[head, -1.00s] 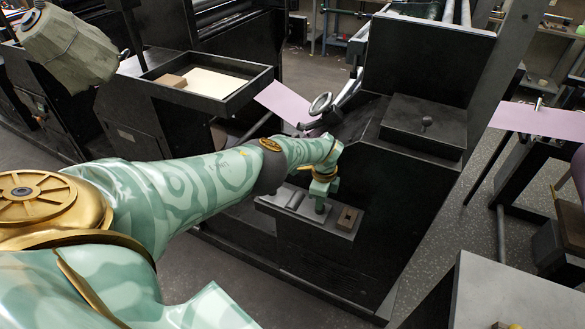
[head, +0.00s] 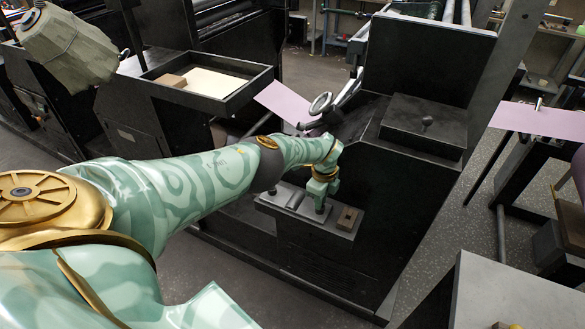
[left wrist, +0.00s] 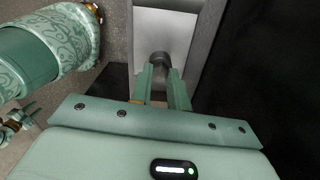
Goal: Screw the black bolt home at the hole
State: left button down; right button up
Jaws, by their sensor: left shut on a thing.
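My left gripper (head: 319,204) points down over a grey plate (head: 335,229) on the front ledge of the black machine. It is shut on the black bolt (left wrist: 160,58), whose dark round head shows between the fingertips in the left wrist view. In the head view the bolt is a small dark shape just under the fingers and hard to make out. The hole is hidden under the bolt and gripper, so I cannot tell how deep the bolt sits.
A black tray (head: 208,101) stands at the upper left. Floor is open in front.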

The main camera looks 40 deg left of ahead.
pick_arm(q)
jog(key=c, duration=1.6)
grip_release()
notch_tip(320, 180, up, 7)
jog(key=p, duration=0.6)
jog(key=shift+r, duration=0.1)
